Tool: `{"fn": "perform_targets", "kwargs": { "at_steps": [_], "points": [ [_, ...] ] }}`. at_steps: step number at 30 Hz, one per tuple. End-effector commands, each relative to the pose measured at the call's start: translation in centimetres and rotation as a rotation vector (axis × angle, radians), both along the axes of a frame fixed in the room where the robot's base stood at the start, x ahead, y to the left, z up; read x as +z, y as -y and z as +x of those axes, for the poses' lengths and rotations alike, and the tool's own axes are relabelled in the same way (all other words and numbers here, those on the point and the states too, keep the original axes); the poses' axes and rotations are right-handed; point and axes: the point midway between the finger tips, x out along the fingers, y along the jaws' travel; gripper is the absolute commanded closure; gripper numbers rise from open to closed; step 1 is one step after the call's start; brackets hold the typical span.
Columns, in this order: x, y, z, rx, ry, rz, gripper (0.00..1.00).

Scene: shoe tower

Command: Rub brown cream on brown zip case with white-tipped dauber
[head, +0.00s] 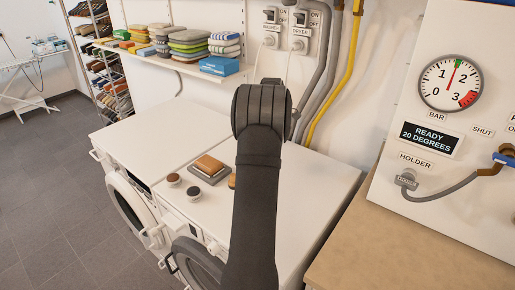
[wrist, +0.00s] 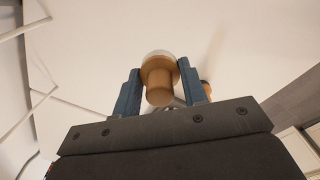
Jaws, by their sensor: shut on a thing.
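In the wrist view my gripper (wrist: 160,72) is shut on the white-tipped dauber (wrist: 158,92). Its wooden handle lies between the two blue fingers, with the pale tip at the far end. In the head view my arm hides the gripper and the held dauber. The brown zip case (head: 209,164) lies on a dark flat mat (head: 197,174) on the white machine top. Two small round pots, one with a brown top (head: 173,178) and one with a dark top (head: 193,192), stand in front of it; I cannot read any label.
A tan object (head: 232,181) shows beside my arm, partly hidden. A wooden piece (wrist: 205,89) shows behind the right finger. A shelf (head: 185,68) with folded cloths is on the back wall. A panel with a gauge (head: 449,83) stands at right. The machine top behind the case is clear.

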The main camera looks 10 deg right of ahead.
Motion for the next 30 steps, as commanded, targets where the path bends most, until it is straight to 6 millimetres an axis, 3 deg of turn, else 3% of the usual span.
{"fn": "perform_targets", "kwargs": {
  "at_steps": [8, 13, 17, 22, 30],
  "points": [
    [0.0, -0.1, 0.0, 0.002, 0.0, 0.0, 0.79],
    [0.0, -2.8, 0.5, 0.057, 0.0, 0.0, 0.79],
    [-0.1, -7.9, 1.1, 0.161, -0.001, 0.0, 0.79],
    [-0.3, -16.4, 1.3, 0.338, 0.0, 0.0, 0.79],
    [-0.5, -29.2, -0.4, 0.608, 0.001, 0.0, 0.79]
  ]
}}
